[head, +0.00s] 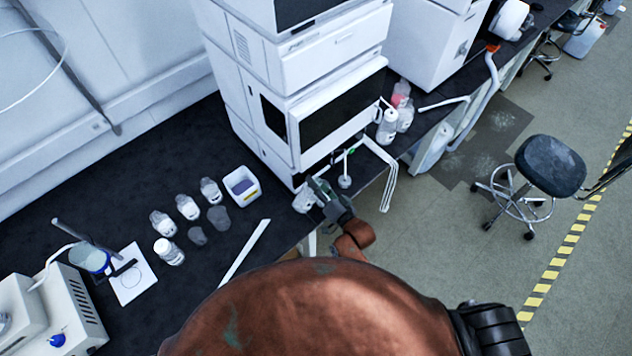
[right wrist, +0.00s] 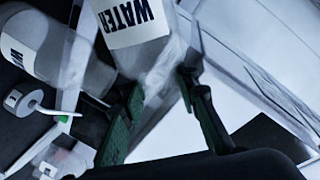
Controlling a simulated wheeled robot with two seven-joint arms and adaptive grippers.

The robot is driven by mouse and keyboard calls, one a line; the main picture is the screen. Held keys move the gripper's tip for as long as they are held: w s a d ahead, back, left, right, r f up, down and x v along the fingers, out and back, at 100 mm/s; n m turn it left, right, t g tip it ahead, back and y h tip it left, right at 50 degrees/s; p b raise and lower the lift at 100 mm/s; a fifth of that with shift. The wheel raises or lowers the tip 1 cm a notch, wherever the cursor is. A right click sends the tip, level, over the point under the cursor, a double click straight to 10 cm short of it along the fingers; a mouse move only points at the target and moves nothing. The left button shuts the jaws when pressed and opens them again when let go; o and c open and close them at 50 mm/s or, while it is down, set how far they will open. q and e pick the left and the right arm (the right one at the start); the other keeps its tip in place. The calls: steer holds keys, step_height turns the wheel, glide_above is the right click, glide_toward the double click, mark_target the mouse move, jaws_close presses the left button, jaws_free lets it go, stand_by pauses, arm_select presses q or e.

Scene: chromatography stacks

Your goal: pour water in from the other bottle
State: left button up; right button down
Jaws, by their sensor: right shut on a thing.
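My right gripper (head: 317,190) is at the front edge of the black bench, by the lower right of the stacked instrument. It is shut on a clear bottle, which shows as a pale shape (head: 303,200) beside the fingers. In the right wrist view this bottle with a white WATER label (right wrist: 135,22) is at the fingers (right wrist: 163,100), its clear part between them. A second bottle with a WATER label (right wrist: 30,45) appears to its left; whether the two touch is unclear. My left gripper is not in view.
Several small bottles (head: 187,207) stand on the bench at left, near a white box (head: 241,186). More bottles (head: 387,126) stand right of the instrument stack (head: 300,100). A stirrer plate (head: 133,275) is at lower left.

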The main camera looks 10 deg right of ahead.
stand_by(0.4)
steer(key=shift+w+m+p, duration=0.1)
steer(key=shift+m+p, duration=0.2)
steer(key=shift+m, duration=0.1)
steer(key=shift+d+f+m, duration=0.1)
steer(key=shift+f+m, duration=0.15)
steer(key=shift+m, duration=0.35)
steer(key=shift+p, duration=0.35)
steer(key=shift+m, duration=0.5)
steer(key=shift+w+g, duration=0.1)
steer(key=shift+g, duration=0.2)
